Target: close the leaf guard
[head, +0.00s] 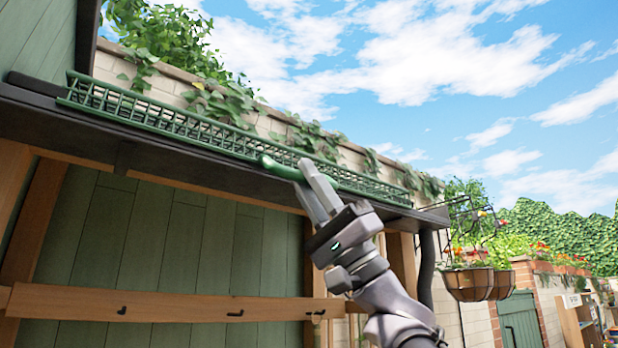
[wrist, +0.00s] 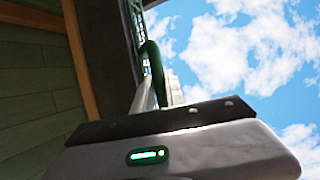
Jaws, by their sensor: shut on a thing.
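The leaf guard (head: 190,122) is a long green mesh panel lying along the dark gutter (head: 150,146) at the shed's roof edge. A green handle (head: 279,168) stands out from its front edge. My gripper (head: 309,178) reaches up from below right and is shut on this handle. In the wrist view the green handle (wrist: 153,62) shows as a curved bar at the fingers, with a strip of the mesh (wrist: 136,25) beyond it. The fingers hide part of the handle. The head view is from below, so I cannot tell whether the guard lies flush on the gutter.
A brick wall with ivy (head: 180,45) rises behind the guard. A dark downpipe (head: 426,265) and hanging flower baskets (head: 470,283) are right of my arm. A wooden rail with hooks (head: 170,303) crosses the green shed wall below. Open sky lies to the right.

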